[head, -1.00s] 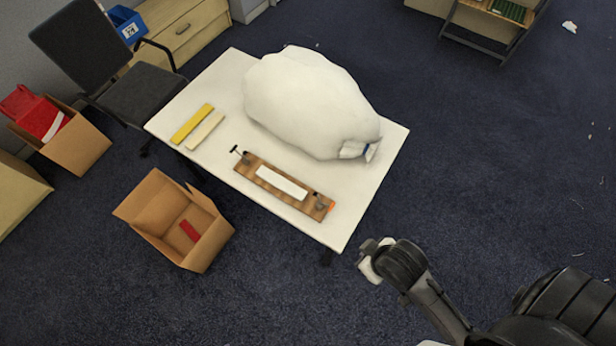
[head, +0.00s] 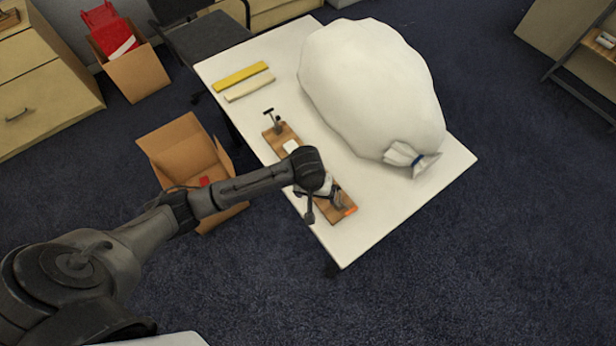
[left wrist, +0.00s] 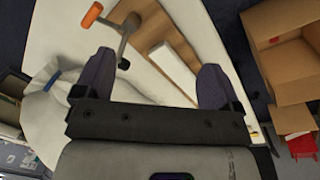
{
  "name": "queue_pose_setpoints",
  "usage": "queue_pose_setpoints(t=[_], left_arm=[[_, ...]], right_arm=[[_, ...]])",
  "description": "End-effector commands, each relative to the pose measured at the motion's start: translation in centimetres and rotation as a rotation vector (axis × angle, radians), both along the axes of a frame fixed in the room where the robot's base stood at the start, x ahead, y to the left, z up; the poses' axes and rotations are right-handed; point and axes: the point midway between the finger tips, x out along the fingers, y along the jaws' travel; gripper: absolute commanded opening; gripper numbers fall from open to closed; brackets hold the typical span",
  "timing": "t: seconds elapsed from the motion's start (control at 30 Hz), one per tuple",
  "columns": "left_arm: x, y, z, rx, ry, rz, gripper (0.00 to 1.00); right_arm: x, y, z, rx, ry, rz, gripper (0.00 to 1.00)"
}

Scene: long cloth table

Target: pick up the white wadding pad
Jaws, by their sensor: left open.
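The white wadding pad (head: 291,146) is a flat white strip lying on a wooden board (head: 334,199) with a clamp-like fitting at each end. In the head view my left gripper (head: 316,192) is over the board and hides much of the pad. In the left wrist view the pad (left wrist: 173,64) lies on the board, between and beyond the two open fingers of my left gripper (left wrist: 158,75). Nothing is held between the fingers. I cannot tell the height of the fingers above the pad. My right gripper is out of view.
A large tied white sack (head: 370,85) fills the back right of the white table (head: 370,235). A yellow strip (head: 241,75) and a cream strip (head: 249,88) lie at the far left. An open cardboard box (head: 170,145) stands on the floor beside the table.

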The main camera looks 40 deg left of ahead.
Motion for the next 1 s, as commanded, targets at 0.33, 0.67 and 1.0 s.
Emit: queue_pose_setpoints(t=[0.33,0.67,1.0], left_arm=[[10.3,11.3,-2.6,0.075,0.114,0.616,0.89],[12.7,15.8,-1.9,0.072,0.141,0.873,0.89],[12.7,15.9,-7.4,0.071,0.142,0.882,0.89]], right_arm=[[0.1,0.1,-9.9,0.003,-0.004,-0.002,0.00],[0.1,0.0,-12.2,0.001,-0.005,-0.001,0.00],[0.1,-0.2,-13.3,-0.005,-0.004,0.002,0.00]])
